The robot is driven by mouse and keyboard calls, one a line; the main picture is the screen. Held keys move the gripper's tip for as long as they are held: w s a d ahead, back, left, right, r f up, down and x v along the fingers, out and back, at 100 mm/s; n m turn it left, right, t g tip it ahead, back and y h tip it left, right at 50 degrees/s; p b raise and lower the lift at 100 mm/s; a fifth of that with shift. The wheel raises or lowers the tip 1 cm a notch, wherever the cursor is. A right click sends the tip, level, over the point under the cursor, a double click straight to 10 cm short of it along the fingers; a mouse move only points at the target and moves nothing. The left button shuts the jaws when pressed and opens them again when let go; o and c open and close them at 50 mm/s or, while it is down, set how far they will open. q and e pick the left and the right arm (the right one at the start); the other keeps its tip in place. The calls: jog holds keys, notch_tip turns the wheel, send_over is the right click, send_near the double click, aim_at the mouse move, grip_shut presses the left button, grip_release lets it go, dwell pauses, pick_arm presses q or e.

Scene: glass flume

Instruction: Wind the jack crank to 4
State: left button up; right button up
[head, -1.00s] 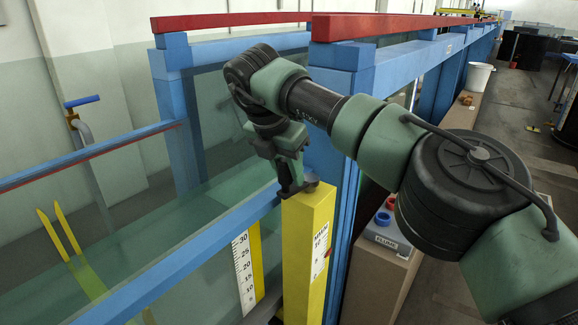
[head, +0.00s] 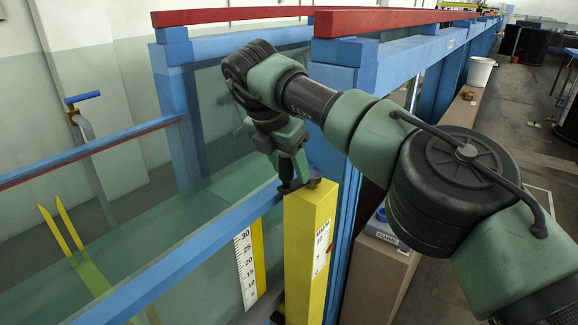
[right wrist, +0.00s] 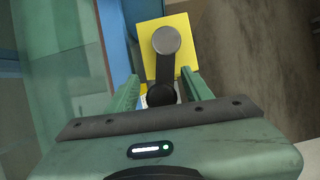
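The jack crank (right wrist: 163,66) sits on top of a yellow post (head: 303,258). In the right wrist view its grey round hub (right wrist: 166,40) is over the yellow top, and a dark arm runs to a dark round handle (right wrist: 160,95). My right gripper (head: 288,184) points down at the post's top. In the right wrist view its green fingers (right wrist: 160,88) stand on either side of the handle; I cannot tell if they press on it. A white scale (head: 321,247) is on the post's face, too small to read well. My left gripper is out of view.
Blue flume rails (head: 190,258) and glass run beside the post. A numbered ruler (head: 245,264) stands at its left. A blue frame upright (head: 343,150) is close behind my right gripper. A labelled box (head: 383,229) stands on the ledge at right.

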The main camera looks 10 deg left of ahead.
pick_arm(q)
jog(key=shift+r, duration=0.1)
pick_arm(e)
jog(key=shift+r, duration=0.1)
jog(key=p+v, duration=0.4)
jog(key=v, duration=0.3)
jog(key=shift+s+a+r, duration=0.1)
jog(key=shift+s+r, duration=0.05)
jog(key=shift+r, duration=0.15)
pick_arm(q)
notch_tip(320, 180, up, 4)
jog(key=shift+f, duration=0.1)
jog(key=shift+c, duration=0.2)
pick_arm(e)
jog(key=shift+f, duration=0.1)
